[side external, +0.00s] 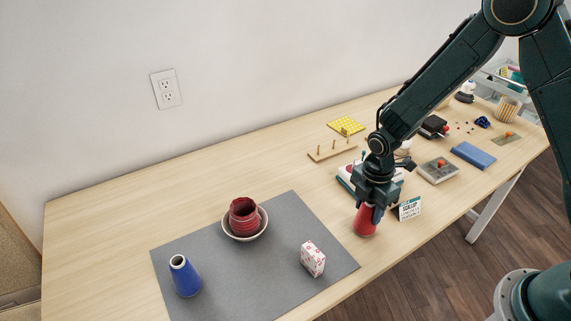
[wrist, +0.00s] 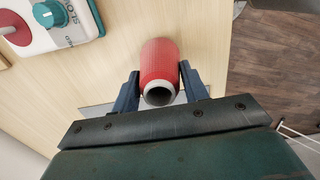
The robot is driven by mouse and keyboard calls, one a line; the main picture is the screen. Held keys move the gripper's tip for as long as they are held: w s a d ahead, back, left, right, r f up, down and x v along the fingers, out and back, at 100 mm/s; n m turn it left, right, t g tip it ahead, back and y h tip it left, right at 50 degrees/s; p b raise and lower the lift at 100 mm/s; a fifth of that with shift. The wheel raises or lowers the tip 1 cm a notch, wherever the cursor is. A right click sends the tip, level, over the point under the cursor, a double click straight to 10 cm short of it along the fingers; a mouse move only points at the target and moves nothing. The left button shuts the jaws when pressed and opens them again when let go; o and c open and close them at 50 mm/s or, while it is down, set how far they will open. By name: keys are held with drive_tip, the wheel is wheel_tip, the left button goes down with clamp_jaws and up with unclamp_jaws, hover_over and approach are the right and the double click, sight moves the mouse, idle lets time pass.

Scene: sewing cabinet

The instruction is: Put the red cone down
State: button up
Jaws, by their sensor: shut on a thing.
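The red cone (side external: 365,221) is upright at the right of the grey mat, near the table's front edge. My gripper (side external: 367,207) is above it with its fingers around its upper part. In the wrist view the red cone (wrist: 159,66) lies between the two fingers of my gripper (wrist: 160,88), its open grey end facing the camera. The gripper is shut on the cone. The cone's base is at or very close to the wooden tabletop; I cannot tell whether it touches.
The grey mat (side external: 215,265) holds a blue cone (side external: 184,276), a bowl (side external: 244,233) with a dark red pot-like thing (side external: 244,213) in it, and a patterned box (side external: 312,259). A small sign (side external: 410,208) and a white device (wrist: 50,22) stand close by. Bare wood lies around the cone.

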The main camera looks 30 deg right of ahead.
drive_tip(key=shift+f, duration=0.2)
drive_tip(key=o, duration=1)
drive_tip(key=shift+r, duration=0.1)
drive_tip(key=r, duration=1.2)
drive_tip(key=shift+a+r, duration=0.1)
drive_tip(key=shift+a, duration=0.1)
